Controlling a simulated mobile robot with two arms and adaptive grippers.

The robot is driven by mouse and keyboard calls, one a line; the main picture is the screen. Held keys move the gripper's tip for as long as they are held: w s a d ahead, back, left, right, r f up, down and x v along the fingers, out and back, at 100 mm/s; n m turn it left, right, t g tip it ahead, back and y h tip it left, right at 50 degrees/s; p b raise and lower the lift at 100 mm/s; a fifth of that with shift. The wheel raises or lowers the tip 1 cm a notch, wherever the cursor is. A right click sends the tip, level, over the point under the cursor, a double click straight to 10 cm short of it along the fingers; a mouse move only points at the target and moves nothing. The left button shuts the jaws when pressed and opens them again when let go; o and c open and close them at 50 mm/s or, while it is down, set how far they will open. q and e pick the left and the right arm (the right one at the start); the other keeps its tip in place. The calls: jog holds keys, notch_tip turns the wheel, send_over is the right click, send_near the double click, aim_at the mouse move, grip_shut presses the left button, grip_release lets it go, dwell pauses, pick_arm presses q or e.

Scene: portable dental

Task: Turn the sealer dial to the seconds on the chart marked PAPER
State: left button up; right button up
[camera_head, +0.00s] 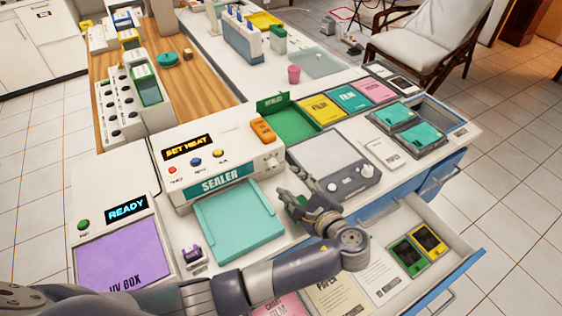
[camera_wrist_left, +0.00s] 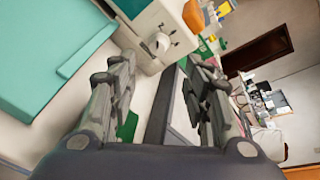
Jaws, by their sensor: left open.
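The white sealer (camera_head: 212,143) has a teal SEALER label and an orange display reading SET HEAT. Its small white dial (camera_head: 272,163) is on the right of the front face and shows closer in the left wrist view (camera_wrist_left: 158,43). My left gripper (camera_head: 292,197) is open and empty, just in front of and below the dial; in the wrist view its fingers (camera_wrist_left: 162,62) are spread with the dial beyond them, apart from it. A cream card reading PAPER (camera_head: 340,293) lies in the open drawer, partly hidden by my arm; its seconds are unreadable. My right gripper is out of view.
A teal tray (camera_head: 240,222) juts in front of the sealer. A grey-topped unit with knobs (camera_head: 340,165) stands close right of the gripper. The purple UV box (camera_head: 123,260) is at left. The open drawer (camera_head: 425,237) also holds a pink CHART FILM card (camera_head: 285,306).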

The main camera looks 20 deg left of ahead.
aim_at(275, 167)
pick_arm(q)
jog(key=shift+w+a+f+p, duration=0.15)
jog(key=shift+w+a, duration=0.25)
jog(key=shift+a, duration=0.2)
jog(key=shift+w+a+r+p, duration=0.15)
jog(key=shift+w+a, duration=0.25)
jog(key=shift+a, duration=0.2)
jog(key=x, duration=0.3)
jog(key=shift+f, duration=0.2)
jog(key=x, duration=0.3)
jog(key=shift+d+f+p, duration=0.15)
jog(key=shift+p, duration=0.25)
jog(key=shift+c, duration=0.6)
jog(key=c, duration=0.9)
grip_shut()
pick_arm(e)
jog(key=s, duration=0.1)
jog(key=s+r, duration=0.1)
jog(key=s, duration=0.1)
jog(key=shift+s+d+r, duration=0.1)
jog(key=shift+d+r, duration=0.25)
